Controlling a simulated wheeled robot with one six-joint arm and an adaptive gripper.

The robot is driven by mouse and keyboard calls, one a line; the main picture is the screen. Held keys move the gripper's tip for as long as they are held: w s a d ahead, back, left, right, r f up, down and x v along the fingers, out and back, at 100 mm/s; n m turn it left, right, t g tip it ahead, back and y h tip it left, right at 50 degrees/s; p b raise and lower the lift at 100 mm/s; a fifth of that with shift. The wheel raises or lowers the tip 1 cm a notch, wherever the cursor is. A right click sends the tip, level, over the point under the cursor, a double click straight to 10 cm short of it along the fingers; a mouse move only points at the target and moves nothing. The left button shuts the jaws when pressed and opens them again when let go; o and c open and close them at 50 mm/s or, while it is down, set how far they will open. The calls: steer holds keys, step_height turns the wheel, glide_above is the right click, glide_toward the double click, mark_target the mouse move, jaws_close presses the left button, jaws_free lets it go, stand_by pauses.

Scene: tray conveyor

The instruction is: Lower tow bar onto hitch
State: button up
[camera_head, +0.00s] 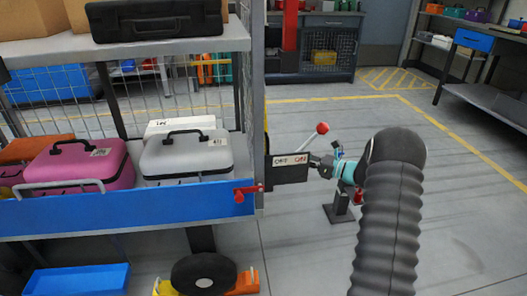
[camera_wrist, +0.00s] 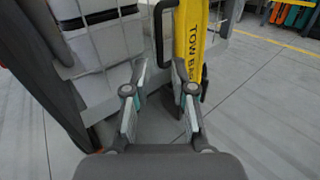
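The yellow tow bar (camera_wrist: 191,45), lettered "TOW BA", stands upright in the wrist view, with a black handle (camera_wrist: 158,38) on its left side. My gripper (camera_wrist: 160,72) is open, its two fingers apart. The handle's lower part shows between and just beyond the fingertips; I cannot tell if they touch it. In the head view my gripper (camera_head: 324,166) is beside a dark panel marked "OFF" and "ON" (camera_head: 290,170) on the cart's end. I cannot clearly make out the tow bar there. I cannot identify the hitch in either view.
The cart (camera_head: 120,212) carries a pink case (camera_head: 78,166) and a grey case (camera_head: 187,156) at left. A red-knobbed lever (camera_head: 322,128) stands near my gripper. A dark post (camera_head: 341,208) is just behind my arm. Open floor lies to the right.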

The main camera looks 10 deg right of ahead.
mark_target(268, 148)
steer(key=x, duration=1.3)
steer(key=shift+w+a, duration=0.1)
steer(key=shift+a, duration=0.15)
jaws_close()
